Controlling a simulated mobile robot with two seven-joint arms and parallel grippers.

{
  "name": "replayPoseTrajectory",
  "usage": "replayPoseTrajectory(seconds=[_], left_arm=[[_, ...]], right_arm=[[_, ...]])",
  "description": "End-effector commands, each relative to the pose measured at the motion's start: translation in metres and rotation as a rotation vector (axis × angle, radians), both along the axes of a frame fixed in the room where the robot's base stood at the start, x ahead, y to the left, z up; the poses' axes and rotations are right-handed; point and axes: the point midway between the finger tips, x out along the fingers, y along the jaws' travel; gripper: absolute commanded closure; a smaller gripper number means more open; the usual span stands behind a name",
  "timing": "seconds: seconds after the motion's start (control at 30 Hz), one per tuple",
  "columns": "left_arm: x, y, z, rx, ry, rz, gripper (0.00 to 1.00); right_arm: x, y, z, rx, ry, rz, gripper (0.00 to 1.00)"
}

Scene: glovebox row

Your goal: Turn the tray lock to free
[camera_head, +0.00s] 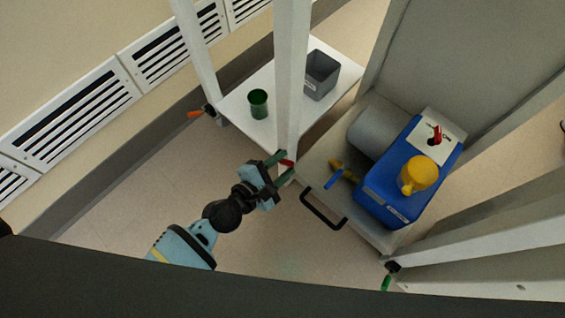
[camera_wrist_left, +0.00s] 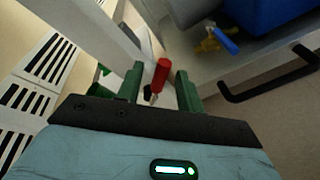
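A red lever (camera_head: 287,163) sits on a post at the left front corner of the shelf that carries the blue box. In the left wrist view it is a red grip (camera_wrist_left: 161,75) on a metal stem, pointing up in the picture. My left gripper (camera_head: 282,161) is at this lever. Its two green fingers (camera_wrist_left: 160,88) are apart, with the lever between them and a visible gap on each side. I cannot tell any lock marking. My right gripper is not in view.
The shelf has a black handle (camera_head: 323,210) in front and a blue-and-yellow valve (camera_head: 339,175). White posts (camera_head: 291,80) rise nearby.

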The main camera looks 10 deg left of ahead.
Motion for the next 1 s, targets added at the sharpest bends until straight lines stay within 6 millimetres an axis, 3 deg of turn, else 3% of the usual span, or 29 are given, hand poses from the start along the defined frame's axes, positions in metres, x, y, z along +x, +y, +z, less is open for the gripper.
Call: replayPoseTrajectory(seconds=[0.5,1.0], left_arm=[[-0.054,0.040,0.019,0.001,0.001,0.000,0.63],[-0.057,0.043,0.020,0.001,0.000,0.001,0.63]], right_arm=[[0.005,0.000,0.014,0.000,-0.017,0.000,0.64],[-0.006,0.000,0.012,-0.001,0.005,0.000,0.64]])
